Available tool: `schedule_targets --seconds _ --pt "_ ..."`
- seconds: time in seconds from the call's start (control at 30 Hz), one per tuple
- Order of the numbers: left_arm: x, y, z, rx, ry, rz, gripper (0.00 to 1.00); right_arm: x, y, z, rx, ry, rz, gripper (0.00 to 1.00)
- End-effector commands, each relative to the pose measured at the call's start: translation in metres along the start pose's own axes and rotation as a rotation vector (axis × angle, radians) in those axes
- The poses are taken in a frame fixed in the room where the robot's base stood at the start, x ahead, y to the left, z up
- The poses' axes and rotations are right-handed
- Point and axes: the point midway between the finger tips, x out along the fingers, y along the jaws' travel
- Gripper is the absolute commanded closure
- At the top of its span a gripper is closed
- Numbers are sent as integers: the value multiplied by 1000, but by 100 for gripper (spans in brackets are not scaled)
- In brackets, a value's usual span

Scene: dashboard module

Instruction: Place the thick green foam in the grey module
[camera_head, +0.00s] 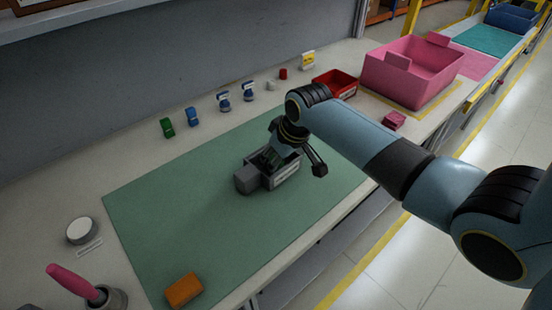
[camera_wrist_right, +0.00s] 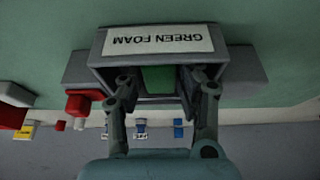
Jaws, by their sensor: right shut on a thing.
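The grey module (camera_head: 287,177) sits on the green mat near its middle, an open box with a grey block on its left side. In the right wrist view the module (camera_wrist_right: 97,47) carries a white label reading "GREEN FOAM". My right gripper (camera_head: 272,157) reaches down into the module's opening. In the right wrist view its fingers are on both sides of the green foam (camera_wrist_right: 158,79), shut on it. The foam is at the module's opening; its lower part and depth are hidden. My left gripper is not in view.
A red tray (camera_head: 337,82), a pink crate (camera_head: 405,82) and a small pink block (camera_head: 393,121) stand at the right. Several small green, blue and white items line the back. An orange block (camera_head: 184,290) lies at the mat's front left. The mat's left part is clear.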

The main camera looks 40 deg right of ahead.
Motion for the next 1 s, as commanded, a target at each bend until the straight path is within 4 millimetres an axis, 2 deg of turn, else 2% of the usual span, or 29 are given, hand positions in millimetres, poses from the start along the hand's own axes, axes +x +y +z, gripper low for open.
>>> schedule_targets --seconds 0.17,0.2,0.27,0.57,0.73,1.0 --pt "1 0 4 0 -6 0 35 3 0 1 0 -1 0 79" --pt "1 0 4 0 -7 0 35 2 0 1 0 0 0 62" --pt "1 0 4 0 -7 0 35 2 0 1 0 0 0 56" --pt "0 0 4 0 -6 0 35 -1 0 0 0 0 0 56" --pt "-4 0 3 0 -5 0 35 -24 1 -1 -2 2 2 56" --pt "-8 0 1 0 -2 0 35 -85 1 -1 -3 3 2 56"
